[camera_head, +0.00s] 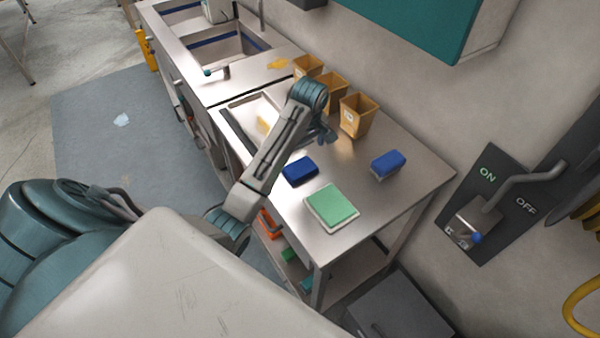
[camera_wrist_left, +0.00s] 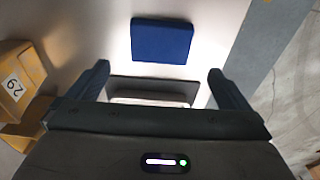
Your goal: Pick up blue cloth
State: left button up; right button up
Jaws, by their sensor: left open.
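The blue cloth (camera_head: 299,169) is a flat, dark blue folded square lying on the steel table. In the left wrist view the cloth (camera_wrist_left: 161,40) lies ahead of the fingertips, roughly centred. My left gripper (camera_head: 326,135) is above the table, between the cloth and the brown bins, apart from the cloth. In the left wrist view the left gripper (camera_wrist_left: 160,75) has its two fingers wide apart with nothing held between them. My right gripper is not in view.
A green pad (camera_head: 332,207) lies in front of the cloth and a blue block (camera_head: 387,164) to its right. Brown bins (camera_head: 357,115) stand along the back. A shallow tray (camera_head: 262,104) is at the left, near the sinks (camera_head: 228,52). The front right tabletop is clear.

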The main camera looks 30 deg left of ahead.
aim_at(300, 167)
pick_arm(q)
jog(key=f, duration=0.3)
jog(key=shift+w+a+f, duration=0.2)
jog(key=shift+f, duration=0.2)
jog(key=f+p, duration=0.2)
jog(key=f, duration=0.1)
jog(key=f+p, duration=0.1)
jog(key=shift+a+f, duration=0.2)
jog(key=shift+a, duration=0.2)
jog(key=shift+f, duration=0.45)
jog(key=c, duration=0.7)
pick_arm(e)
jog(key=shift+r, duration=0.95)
